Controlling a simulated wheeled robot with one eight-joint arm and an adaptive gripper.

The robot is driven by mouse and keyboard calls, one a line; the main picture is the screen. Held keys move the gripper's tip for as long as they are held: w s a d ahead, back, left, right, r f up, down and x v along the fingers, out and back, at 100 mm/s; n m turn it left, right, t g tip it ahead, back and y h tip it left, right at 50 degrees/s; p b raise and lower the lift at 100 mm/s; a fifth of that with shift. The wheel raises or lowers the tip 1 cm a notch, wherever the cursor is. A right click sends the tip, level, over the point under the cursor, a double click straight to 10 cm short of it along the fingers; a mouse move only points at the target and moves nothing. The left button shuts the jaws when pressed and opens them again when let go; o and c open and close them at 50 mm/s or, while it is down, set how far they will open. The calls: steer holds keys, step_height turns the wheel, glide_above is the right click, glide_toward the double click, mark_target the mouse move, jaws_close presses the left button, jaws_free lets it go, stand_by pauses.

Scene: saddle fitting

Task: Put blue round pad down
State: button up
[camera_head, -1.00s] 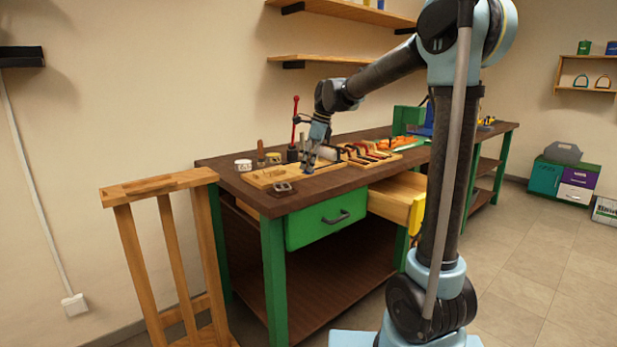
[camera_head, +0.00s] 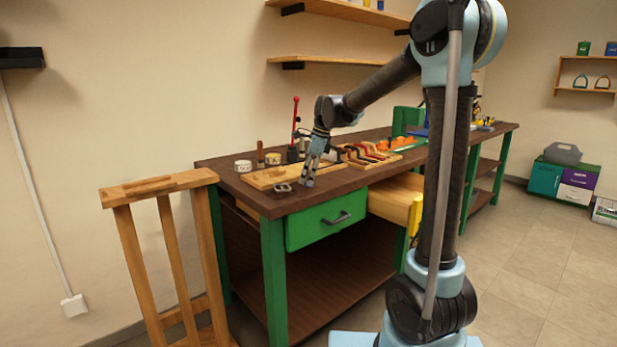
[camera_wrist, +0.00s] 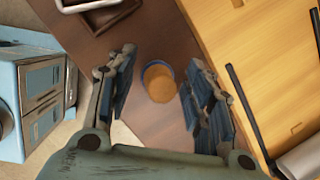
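The blue round pad (camera_wrist: 160,83) shows in the wrist view as a small disc with a tan face and a blue rim. It appears to lie on the brown bench top (camera_wrist: 150,35), close to the bench edge. My gripper (camera_wrist: 164,62) is open, with one finger on each side of the pad and a visible gap to each. In the head view my gripper (camera_head: 307,184) points down, low over the front of the bench, beside the wooden board (camera_head: 262,180). The pad cannot be made out there.
A metal buckle-like piece (camera_head: 283,188) lies left of my gripper. Round tins (camera_head: 243,166) and a red-handled tool (camera_head: 295,125) stand behind the board. A tool tray (camera_head: 365,155) is to the right. A drawer (camera_head: 398,203) stands open below. A wooden stand (camera_head: 160,187) is at left.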

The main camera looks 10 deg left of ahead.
steer(key=v, duration=1.2)
steer(key=s+d+f+n, duration=0.3)
steer(key=s+d+n, duration=0.1)
steer(key=s+d, duration=0.4)
steer(key=s+d+f+n+t+h, duration=0.1)
steer(key=s+d+f+n, duration=0.6)
steer(key=s+d+f, duration=0.2)
steer(key=s+d+f+n+h, duration=0.2)
steer(key=s+d+f+n, duration=0.5)
steer(key=s+f, duration=0.7)
steer(key=shift+s+d+t, duration=0.4)
steer(key=shift+s+d, duration=0.35)
steer(key=shift+d, duration=0.3)
steer(key=shift+w+f, duration=0.15)
steer(key=shift+w, duration=0.3)
